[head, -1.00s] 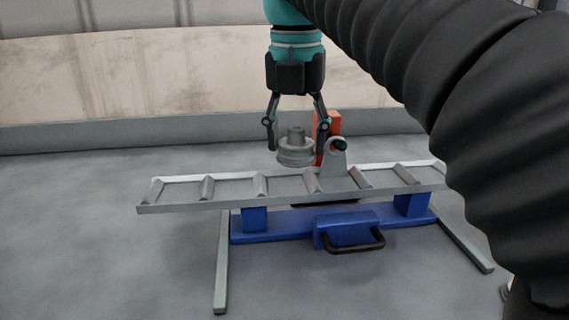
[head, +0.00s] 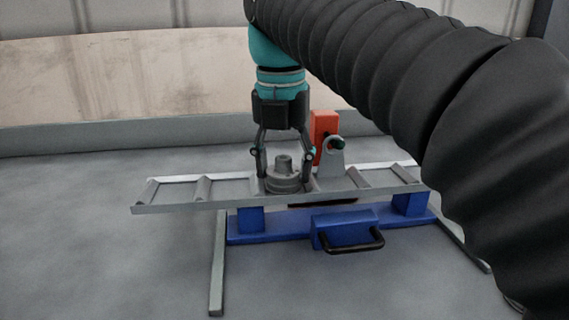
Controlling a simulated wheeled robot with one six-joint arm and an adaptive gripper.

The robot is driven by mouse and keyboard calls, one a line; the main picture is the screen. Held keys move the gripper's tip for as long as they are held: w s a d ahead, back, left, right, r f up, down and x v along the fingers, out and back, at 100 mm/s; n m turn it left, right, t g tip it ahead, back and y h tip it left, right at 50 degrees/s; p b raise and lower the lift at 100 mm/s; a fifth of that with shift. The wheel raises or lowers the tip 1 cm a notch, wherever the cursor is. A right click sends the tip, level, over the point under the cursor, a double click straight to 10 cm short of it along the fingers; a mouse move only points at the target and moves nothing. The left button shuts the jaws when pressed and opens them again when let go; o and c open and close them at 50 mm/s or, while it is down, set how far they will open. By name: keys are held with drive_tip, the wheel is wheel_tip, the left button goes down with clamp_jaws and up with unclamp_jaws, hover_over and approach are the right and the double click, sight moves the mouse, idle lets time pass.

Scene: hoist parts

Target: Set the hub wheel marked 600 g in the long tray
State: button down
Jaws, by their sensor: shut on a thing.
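A grey stepped hub wheel (head: 284,177) is between the fingers of my gripper (head: 283,158), which is shut on it. The wheel is upright, its narrow boss on top. It is down at the long tray (head: 165,208), a pale metal frame with slanted cross dividers, around the middle of its length. I cannot tell whether the wheel's underside touches the tray floor. No 600 g mark is readable. The fingertips are hidden or small beside the wheel.
The tray rests on a blue base (head: 270,227) with a black handle (head: 362,243) and grey legs. A grey bracket (head: 334,165) and an orange block (head: 323,130) stand just right of my gripper. The tray's left part is empty.

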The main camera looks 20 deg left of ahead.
sight(283, 160)
drive_tip(key=shift+c, duration=1.5)
unclamp_jaws()
drive_tip(key=shift+s+r+p, duration=0.25)
drive_tip(key=shift+r+p, duration=0.05)
drive_tip(key=shift+r, duration=1.6)
drive_tip(key=shift+s+r+p, duration=0.2)
drive_tip(key=shift+r+p, duration=0.05)
drive_tip(key=shift+r, duration=1.65)
drive_tip(key=shift+d, duration=0.1)
